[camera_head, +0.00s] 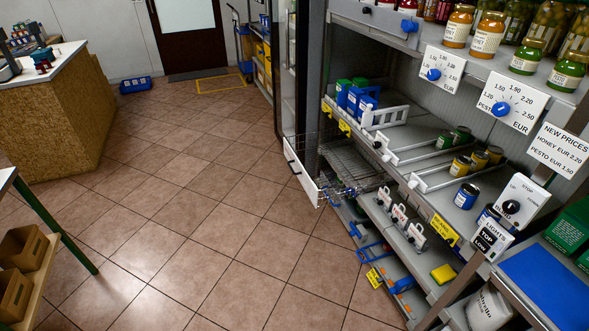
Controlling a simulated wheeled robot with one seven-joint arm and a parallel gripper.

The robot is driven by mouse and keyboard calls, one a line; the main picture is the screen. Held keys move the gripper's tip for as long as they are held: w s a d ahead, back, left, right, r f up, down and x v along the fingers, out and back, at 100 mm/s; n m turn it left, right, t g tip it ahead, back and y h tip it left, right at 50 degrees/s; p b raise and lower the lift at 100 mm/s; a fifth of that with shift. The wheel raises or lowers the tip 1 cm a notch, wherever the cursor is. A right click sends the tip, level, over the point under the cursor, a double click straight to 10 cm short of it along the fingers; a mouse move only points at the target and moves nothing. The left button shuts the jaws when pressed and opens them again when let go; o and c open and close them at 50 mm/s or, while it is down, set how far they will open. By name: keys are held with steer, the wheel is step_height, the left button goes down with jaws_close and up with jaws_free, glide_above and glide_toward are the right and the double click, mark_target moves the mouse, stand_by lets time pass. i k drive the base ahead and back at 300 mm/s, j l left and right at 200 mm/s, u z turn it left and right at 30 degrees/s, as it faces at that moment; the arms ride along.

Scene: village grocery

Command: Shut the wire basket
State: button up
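The wire basket (350,163) is pulled out from the tall dark-framed unit beside the shelves, in the middle of the head view. Wire mesh shows behind the panel, and the basket's far end is partly hidden by the shelving. I cannot tell if anything lies inside it. My gripper and arm are not in this view.
Shelves (435,150) with tins, jars and price dials fill the right side. Blue-handled items (374,252) stick out low near the floor. A wooden counter (55,105) stands at the left, a green-legged table (60,225) at the lower left. The tiled floor (190,200) between is clear.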

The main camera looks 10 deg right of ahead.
mark_target(296, 167)
steer(key=i+z, duration=0.1)
steer(key=i, duration=0.7)
steer(key=i+j+z, duration=0.1)
steer(key=i, duration=0.65)
